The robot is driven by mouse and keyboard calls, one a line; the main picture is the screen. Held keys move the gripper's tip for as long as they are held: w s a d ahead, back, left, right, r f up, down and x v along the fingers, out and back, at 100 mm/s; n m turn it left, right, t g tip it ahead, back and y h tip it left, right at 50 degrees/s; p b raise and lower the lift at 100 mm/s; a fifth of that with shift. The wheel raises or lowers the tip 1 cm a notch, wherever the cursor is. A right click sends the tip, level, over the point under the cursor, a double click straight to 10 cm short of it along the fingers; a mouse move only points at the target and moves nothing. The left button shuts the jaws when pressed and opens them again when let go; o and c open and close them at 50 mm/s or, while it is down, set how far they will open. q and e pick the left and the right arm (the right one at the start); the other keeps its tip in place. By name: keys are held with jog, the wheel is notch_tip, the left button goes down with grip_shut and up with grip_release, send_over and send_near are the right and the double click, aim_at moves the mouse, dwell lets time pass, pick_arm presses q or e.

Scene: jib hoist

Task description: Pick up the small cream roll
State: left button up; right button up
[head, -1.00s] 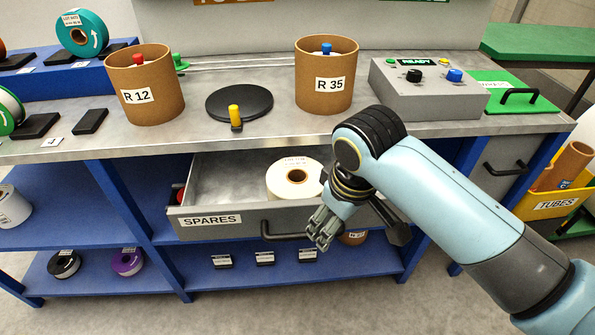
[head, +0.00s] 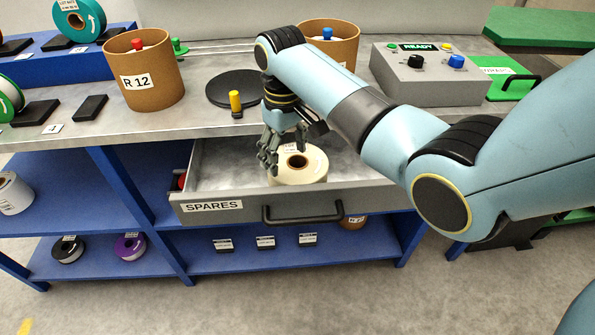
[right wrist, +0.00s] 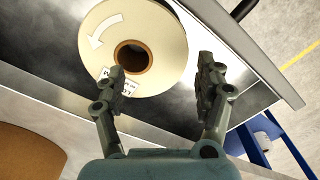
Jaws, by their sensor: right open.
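The small cream roll (head: 312,167) lies flat in the open drawer marked SPARES (head: 213,207), its brown core facing up. It also shows in the right wrist view (right wrist: 165,35), with a white arrow and a label on its face. My right gripper (head: 268,163) is open and empty, above the drawer at the roll's left edge in the head view. In the right wrist view its two fingers (right wrist: 160,85) are apart, one overlapping the roll's face near the label and the other over the drawer floor beside the roll. Contact cannot be told. My left gripper is not in view.
Above the drawer, the worktop holds a brown R 12 tub (head: 143,72), another tub (head: 335,42) partly behind my arm, a black disc (head: 225,88) and a grey control box (head: 440,82) reading READY. The drawer's left part (head: 222,165) is bare metal.

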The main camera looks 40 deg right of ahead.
aim_at(286, 170)
notch_tip(286, 170, down, 6)
jog(key=shift+a+r, duration=0.1)
jog(key=shift+r, duration=0.15)
jog(key=shift+r, duration=0.1)
grip_shut()
dwell(0.4)
